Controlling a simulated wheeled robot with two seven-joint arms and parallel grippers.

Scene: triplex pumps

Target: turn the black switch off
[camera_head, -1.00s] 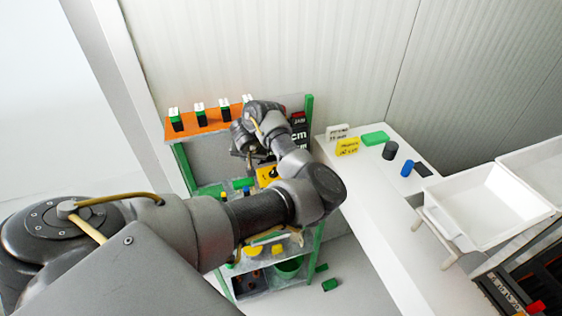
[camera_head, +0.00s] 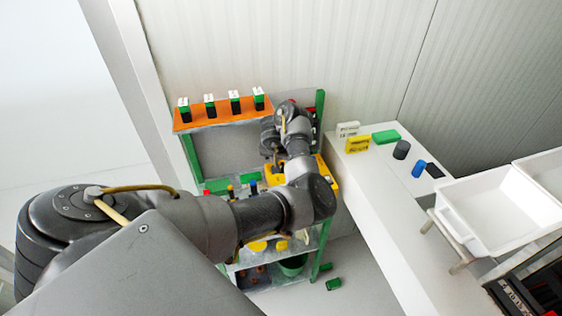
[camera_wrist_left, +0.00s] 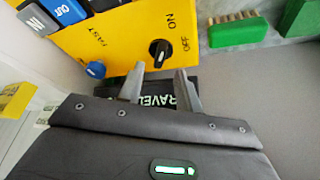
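The black switch (camera_wrist_left: 160,48) is a round knob with a small white mark on a yellow panel (camera_wrist_left: 120,35). The words ON and OFF are printed beside it; I cannot tell surely which one it points to. My left gripper (camera_wrist_left: 160,84) is open and empty, its two fingers apart just short of the switch in the wrist view. In the head view my left gripper (camera_head: 279,166) is over the yellow box (camera_head: 328,178) on the green-framed rack. My arm hides the switch there. My right gripper is not in view.
A blue knob (camera_wrist_left: 95,70) sits on the same panel, near the left finger. A brush (camera_wrist_left: 237,30) and a green block (camera_wrist_left: 300,18) lie beside the panel. An orange shelf (camera_head: 220,117) with several green-and-black items is behind. A white counter (camera_head: 375,205) stands right.

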